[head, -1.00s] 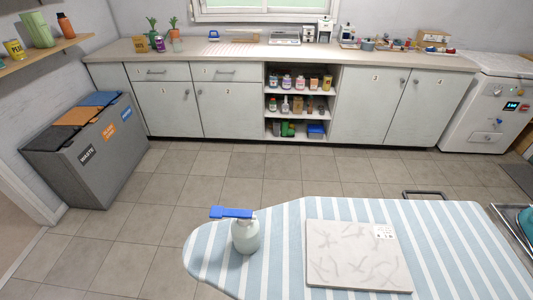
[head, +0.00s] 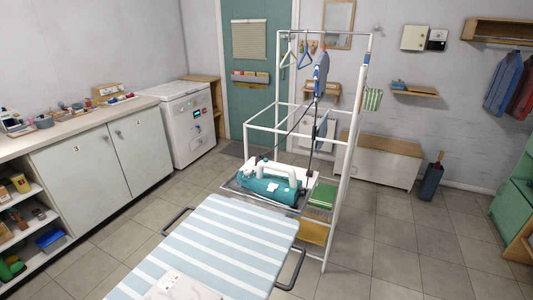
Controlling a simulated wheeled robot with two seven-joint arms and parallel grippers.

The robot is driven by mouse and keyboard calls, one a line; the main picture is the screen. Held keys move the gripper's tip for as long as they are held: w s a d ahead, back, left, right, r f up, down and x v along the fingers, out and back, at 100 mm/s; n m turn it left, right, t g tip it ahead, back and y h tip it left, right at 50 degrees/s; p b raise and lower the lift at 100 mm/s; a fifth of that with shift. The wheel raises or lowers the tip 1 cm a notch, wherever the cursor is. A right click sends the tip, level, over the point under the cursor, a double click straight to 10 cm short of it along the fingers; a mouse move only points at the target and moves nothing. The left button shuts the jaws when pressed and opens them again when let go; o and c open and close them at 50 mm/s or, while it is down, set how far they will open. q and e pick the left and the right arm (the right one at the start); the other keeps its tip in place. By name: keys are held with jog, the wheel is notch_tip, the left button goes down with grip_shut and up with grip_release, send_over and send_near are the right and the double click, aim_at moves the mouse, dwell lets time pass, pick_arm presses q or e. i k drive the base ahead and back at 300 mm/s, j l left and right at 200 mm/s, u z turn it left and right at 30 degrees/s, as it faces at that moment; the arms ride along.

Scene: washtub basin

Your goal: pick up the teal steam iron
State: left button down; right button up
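The teal steam iron (head: 268,188) rests on a grey tray-like shelf (head: 236,186) of a white frame rack, just beyond the far end of the ironing board. It has a teal body with a white upper part and handle, and a dark cord rises from it along the rack. Neither of my grippers is in view.
The white rack (head: 348,180) has upright posts beside the iron. Floor (head: 400,240) is clear to the right.

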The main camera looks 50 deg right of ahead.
aim_at(289, 188)
jog(key=z, duration=1.75)
